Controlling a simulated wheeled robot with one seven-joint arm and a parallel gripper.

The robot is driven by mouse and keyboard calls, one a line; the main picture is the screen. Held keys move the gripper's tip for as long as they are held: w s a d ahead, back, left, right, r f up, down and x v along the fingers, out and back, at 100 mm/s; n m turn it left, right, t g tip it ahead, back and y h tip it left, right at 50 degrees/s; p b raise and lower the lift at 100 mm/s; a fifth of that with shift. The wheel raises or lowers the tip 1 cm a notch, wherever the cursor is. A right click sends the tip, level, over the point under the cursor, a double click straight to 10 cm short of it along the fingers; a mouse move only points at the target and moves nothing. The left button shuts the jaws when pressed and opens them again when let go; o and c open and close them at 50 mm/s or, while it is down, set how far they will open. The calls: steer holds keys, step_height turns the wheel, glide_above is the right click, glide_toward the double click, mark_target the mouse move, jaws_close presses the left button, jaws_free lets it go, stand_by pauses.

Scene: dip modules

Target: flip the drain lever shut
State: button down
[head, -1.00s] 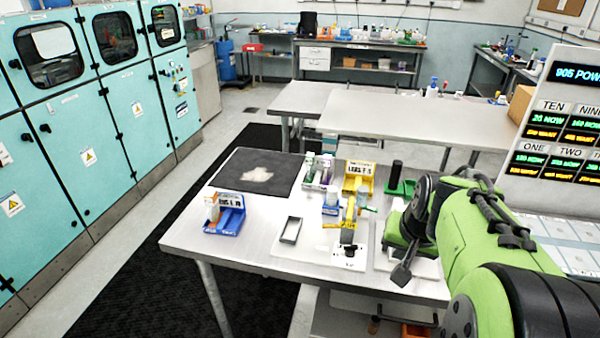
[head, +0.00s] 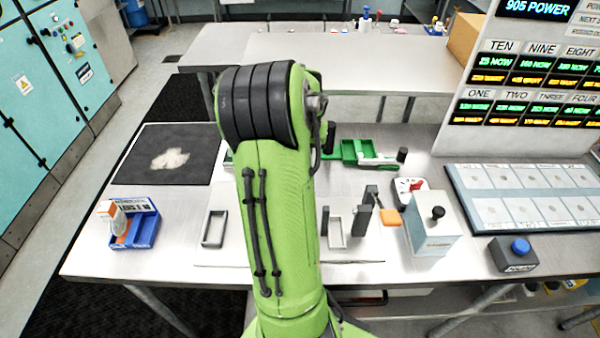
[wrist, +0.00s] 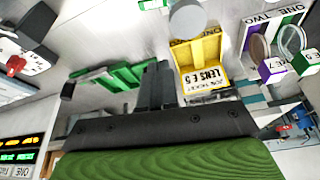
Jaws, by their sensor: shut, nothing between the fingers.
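The part that looks most like the drain lever is a pale bar with a black end (head: 380,161), lying at the front right of the green tray (head: 352,150) in the head view. I cannot tell its position for certain. In the wrist view, the green tray (wrist: 112,77) is left of my gripper, with a black knob (wrist: 67,90) at its far left. My gripper (wrist: 157,72) shows two dark fingers close together, shut and empty, between the green tray and the yellow lens tray (wrist: 197,55). My green arm hides my gripper in the head view.
A white box with a black knob (head: 432,232), an orange block (head: 390,217) and a red-marked dial (head: 408,186) stand right of my arm. A blue tray (head: 146,232) and a black mat (head: 135,165) are at left. A blue button box (head: 515,255) is at right.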

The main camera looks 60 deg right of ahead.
steer(key=x, duration=0.9)
steer(key=shift+d+f+b, duration=0.15)
steer(key=shift+f+b, duration=0.15)
steer(key=shift+b, duration=0.1)
steer(key=a, duration=0.2)
steer(key=a+f, duration=0.1)
steer(key=shift+s, duration=0.4)
steer(key=shift+s+a+f, duration=0.1)
steer(key=shift+a, duration=0.2)
steer(key=shift+d, duration=0.1)
